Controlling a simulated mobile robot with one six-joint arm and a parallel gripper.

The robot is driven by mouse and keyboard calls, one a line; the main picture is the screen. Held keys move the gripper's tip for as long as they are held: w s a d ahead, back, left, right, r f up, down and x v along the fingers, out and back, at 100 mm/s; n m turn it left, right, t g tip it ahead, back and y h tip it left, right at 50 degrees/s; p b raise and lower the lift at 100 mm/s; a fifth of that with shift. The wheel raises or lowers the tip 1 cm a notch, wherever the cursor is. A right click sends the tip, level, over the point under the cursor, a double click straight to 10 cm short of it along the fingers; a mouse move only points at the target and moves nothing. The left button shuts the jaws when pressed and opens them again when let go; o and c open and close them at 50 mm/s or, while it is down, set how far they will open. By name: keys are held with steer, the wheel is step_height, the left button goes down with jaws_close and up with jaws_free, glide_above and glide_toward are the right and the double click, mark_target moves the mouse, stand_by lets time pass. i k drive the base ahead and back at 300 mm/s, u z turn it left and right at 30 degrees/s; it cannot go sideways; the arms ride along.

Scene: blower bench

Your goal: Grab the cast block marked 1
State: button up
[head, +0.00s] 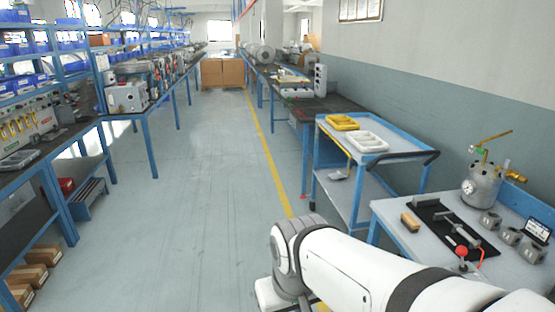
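Grey cast blocks sit on the bench (402,222) at the right: one (489,222) near the metal pot, one (511,236) to its right and nearer, and another (531,252) nearest the bench's right side. Each seems to have a round hole. Any number on them is too small to read, so I cannot tell which is marked 1. My white arm crosses the bottom of the head view, in front of the bench's near left part. My gripper does not show, and no block is seen being held.
A blue cart (398,155) stands behind. The aisle floor (190,190) is clear.

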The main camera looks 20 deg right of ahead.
mark_target(490, 220)
steer(key=i, duration=2.15)
steer(key=z, duration=3.25)
steer(key=i, duration=1)
steer(key=z, duration=0.05)
